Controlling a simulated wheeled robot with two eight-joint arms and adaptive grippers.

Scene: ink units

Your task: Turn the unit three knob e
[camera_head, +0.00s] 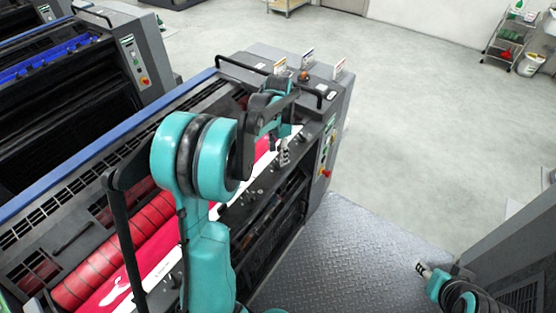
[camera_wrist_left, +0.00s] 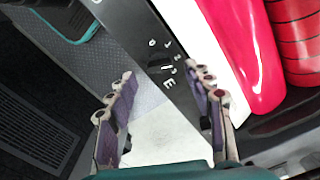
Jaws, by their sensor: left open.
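The ink unit (camera_head: 160,255) with its red rollers and magenta sheet runs diagonally under my left arm. A dark rail with small knobs lies along its front edge; it also shows in the left wrist view (camera_wrist_left: 135,25). There, small light marks and a white letter E (camera_wrist_left: 169,83) show on the rail between my fingers. I cannot tell which small part is knob e. My left gripper (camera_head: 284,152) is over the rail's far end; its fingers stand apart with nothing between them in the left wrist view (camera_wrist_left: 159,72). My right gripper (camera_head: 424,268) is at lower right, away from the unit.
A control panel with red buttons (camera_head: 326,172) is on the unit's end face. Small cards (camera_head: 307,56) and a black handle (camera_head: 242,64) stand on its top. A metal tread-plate floor (camera_head: 345,250) lies in front. Another dark unit (camera_head: 130,60) stands at upper left.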

